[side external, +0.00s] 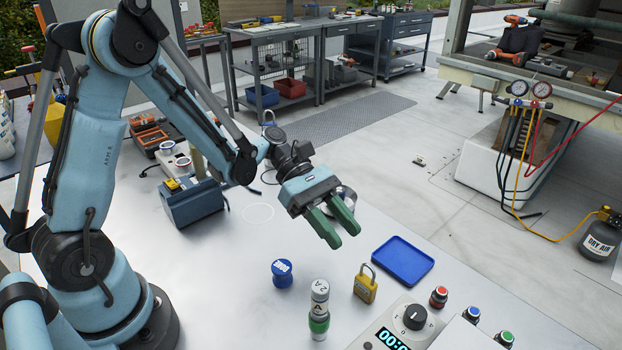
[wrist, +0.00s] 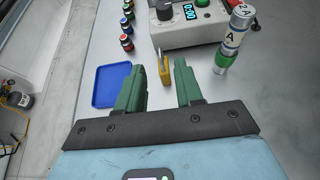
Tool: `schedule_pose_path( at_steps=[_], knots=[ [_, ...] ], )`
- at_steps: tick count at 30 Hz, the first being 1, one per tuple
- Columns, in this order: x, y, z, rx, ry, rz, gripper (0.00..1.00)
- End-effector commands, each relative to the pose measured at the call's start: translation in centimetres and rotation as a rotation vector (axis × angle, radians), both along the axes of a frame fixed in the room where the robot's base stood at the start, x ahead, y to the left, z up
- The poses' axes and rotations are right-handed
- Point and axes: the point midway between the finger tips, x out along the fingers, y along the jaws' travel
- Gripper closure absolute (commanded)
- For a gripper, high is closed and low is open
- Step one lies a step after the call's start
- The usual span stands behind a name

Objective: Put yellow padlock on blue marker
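The yellow padlock (side external: 365,288) stands upright on the white table, shackle up, between a blue tray (side external: 402,261) and a grey-and-green cylinder. It also shows in the wrist view (wrist: 164,73), between my green fingers in the picture. My gripper (side external: 339,236) is open and empty, above the table and apart from the padlock. A short blue cylinder with a white label (side external: 282,274) stands left of the padlock in the side view. I cannot tell whether this cylinder or the flat blue tray is the blue marker; the tray shows left of my fingers in the wrist view (wrist: 112,87).
The grey-and-green cylinder (side external: 319,310) stands upright beside the padlock. A control box (side external: 400,325) with a knob and display is close in front. Several push buttons (side external: 438,297) stand right of it. A blue-grey box (side external: 192,203) is behind left; the table's middle is clear.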

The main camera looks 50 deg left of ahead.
Motion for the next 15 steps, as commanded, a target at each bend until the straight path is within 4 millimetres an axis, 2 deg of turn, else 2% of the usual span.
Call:
schedule_pose_path(
  at_steps=[3, 8, 11, 15],
  knots=[
    [0.0, 1.3, 0.6, 0.000, 0.000, 0.001, 0.64],
    [0.0, 1.9, 1.1, 0.014, -0.018, -0.002, 0.64],
    [-0.1, 1.9, 1.4, 0.071, -0.084, -0.013, 0.64],
    [-0.5, 2.2, 2.0, 0.231, -0.267, -0.061, 0.64]
  ],
)
